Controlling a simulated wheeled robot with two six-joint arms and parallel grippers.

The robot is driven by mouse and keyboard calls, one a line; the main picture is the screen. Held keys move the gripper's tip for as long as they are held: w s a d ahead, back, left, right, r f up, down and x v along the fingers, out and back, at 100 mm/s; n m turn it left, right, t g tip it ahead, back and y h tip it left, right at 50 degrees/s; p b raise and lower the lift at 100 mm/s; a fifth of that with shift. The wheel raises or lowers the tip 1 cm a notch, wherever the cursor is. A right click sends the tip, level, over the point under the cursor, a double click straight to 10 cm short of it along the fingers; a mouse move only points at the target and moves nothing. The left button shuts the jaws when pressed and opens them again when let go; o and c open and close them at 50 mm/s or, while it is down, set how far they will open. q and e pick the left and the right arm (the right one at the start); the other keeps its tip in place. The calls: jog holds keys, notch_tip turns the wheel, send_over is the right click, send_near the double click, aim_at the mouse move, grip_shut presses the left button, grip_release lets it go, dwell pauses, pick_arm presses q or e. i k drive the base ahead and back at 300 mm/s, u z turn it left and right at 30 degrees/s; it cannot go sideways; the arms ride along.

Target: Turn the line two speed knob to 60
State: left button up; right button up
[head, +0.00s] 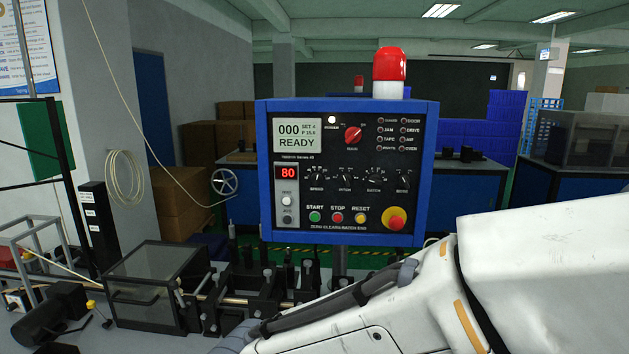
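A blue-framed control panel (431,150) with a black face stands upright in the middle of the head view. Its row of small black knobs includes the speed knob (317,180), above a label that reads SPEED. A red digital display (288,173) left of this knob reads 80. The status screen (298,136) reads 000 and READY. I cannot read a line number on the panel. My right arm comes in from the right, in front of and below the panel, and its gripper is out of the picture. My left gripper is not in view.
Machine parts (262,299) stand below, left of my arm.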

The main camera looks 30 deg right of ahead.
aim_at(316, 178)
jog(key=u, duration=0.05)
jog(key=k, duration=0.5)
jog(key=u, duration=0.95)
jog(key=i, duration=0.85)
jog(key=z, duration=1.5)
